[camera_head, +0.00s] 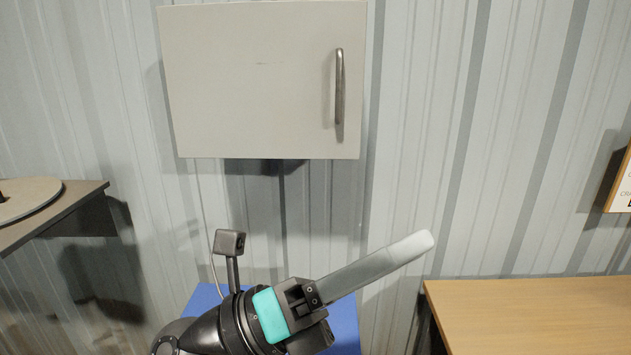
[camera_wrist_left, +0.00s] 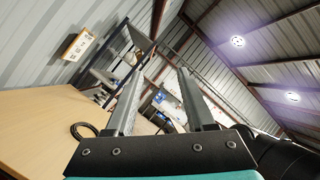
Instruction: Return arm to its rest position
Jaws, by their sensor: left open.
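My left gripper (camera_head: 424,241) points up and to the right in the head view, in front of the corrugated wall and below a closed wall cabinet. Its fingers overlap in that view, so the gap does not show there. In the left wrist view the two fingers of my left gripper (camera_wrist_left: 158,88) stand apart with nothing between them, so it is open and empty. My right gripper is in neither view.
A grey wall cabinet (camera_head: 262,80) with a metal handle (camera_head: 339,88) hangs above the arm. A wooden table (camera_head: 540,310) is at the right. A dark-edged table (camera_head: 60,212) with a round disc (camera_head: 28,197) is at the left. A blue surface (camera_head: 345,318) lies behind my arm.

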